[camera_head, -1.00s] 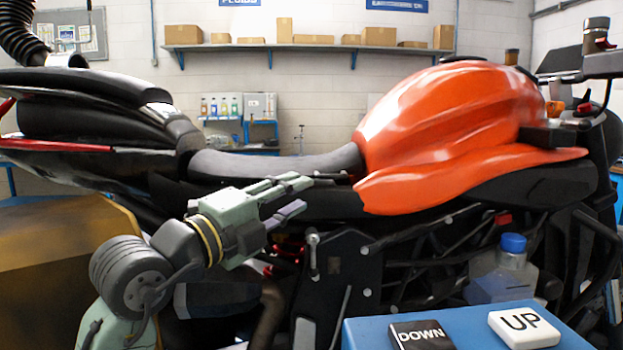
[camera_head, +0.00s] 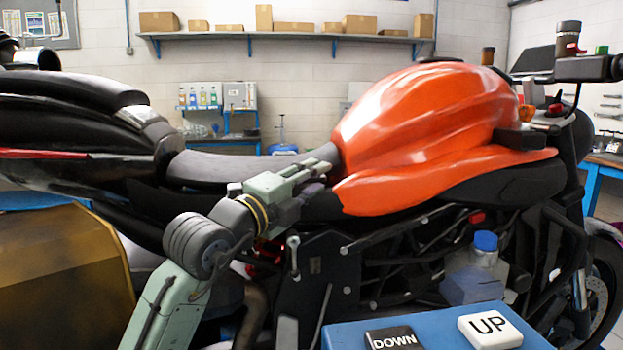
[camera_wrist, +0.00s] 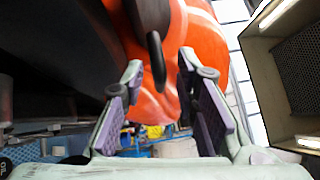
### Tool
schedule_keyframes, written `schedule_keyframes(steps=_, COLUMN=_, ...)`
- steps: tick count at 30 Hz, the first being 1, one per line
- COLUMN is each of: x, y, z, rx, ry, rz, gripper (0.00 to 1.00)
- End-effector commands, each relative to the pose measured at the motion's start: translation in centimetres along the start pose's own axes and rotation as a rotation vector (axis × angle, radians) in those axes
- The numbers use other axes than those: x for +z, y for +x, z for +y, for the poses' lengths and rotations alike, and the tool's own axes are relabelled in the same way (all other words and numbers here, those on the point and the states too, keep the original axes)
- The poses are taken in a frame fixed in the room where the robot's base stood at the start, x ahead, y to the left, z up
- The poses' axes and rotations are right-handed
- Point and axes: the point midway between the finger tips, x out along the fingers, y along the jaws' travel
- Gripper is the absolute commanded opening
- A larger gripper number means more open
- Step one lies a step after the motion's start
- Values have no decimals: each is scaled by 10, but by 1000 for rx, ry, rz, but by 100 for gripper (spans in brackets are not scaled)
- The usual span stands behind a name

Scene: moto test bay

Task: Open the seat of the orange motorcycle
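The orange motorcycle (camera_head: 430,125) stands side-on in the head view, its tank also filling the middle of the wrist view (camera_wrist: 202,50). Its dark grey seat (camera_head: 225,168) lies low between the black tail and the tank, looking closed. My gripper (camera_head: 325,172) is at the seat's front end, close to the tank's lower left edge. In the wrist view my gripper (camera_wrist: 158,78) is open, fingers apart. A dark, narrow, hook-like part (camera_wrist: 156,60) hangs between the fingertips; I cannot tell whether they touch it. A dark surface, perhaps the seat's underside, fills the upper left there.
A blue box with a DOWN button (camera_head: 393,340) and an UP button (camera_head: 489,328) stands in front. A yellow-brown panel (camera_head: 60,275) is at the lower left. A blue-capped bottle (camera_head: 485,250) sits by the frame. A wall shelf (camera_head: 290,36) holds cardboard boxes.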

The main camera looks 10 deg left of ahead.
Motion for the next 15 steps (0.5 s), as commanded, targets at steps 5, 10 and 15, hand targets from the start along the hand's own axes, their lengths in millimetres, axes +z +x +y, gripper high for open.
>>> schedule_keyframes(steps=5, x=0, y=0, z=0, rx=0, ry=0, rz=0, gripper=20)
schedule_keyframes(steps=10, x=0, y=0, z=0, rx=0, ry=0, rz=0, gripper=8)
schedule_keyframes(steps=15, x=0, y=-1, z=-1, rx=-1, ry=0, rz=-1, gripper=0)
